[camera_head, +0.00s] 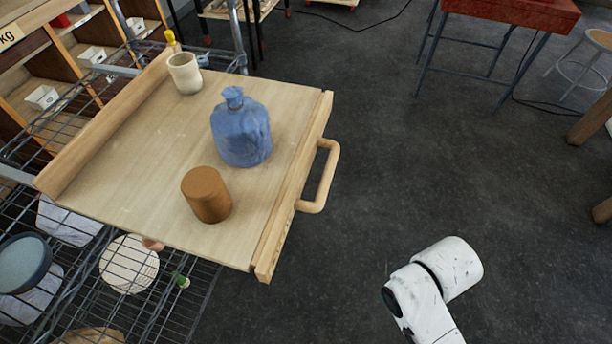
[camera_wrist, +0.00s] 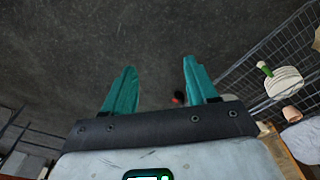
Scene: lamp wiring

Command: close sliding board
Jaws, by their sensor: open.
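The sliding board (camera_head: 150,170) is a pale wooden board pulled out from a wire shelf in the head view. Its front edge carries a wooden loop handle (camera_head: 328,178) on the right side. On the board stand a cream cup (camera_head: 185,73), a blue bottle (camera_head: 241,132) and a brown cylinder (camera_head: 207,196). My gripper (camera_wrist: 157,85) shows in the wrist view with two teal fingers spread apart and nothing between them. In the head view only a white part of my arm shows, right of and below the handle; the fingers are out of view there.
The wire shelf (camera_head: 60,310) below holds plates, a dark bowl (camera_head: 22,263) and other items. It also shows at right in the wrist view (camera_wrist: 262,50). A red-topped table (camera_head: 515,12) and a stool (camera_head: 580,62) stand at the back right. The dark floor between is clear.

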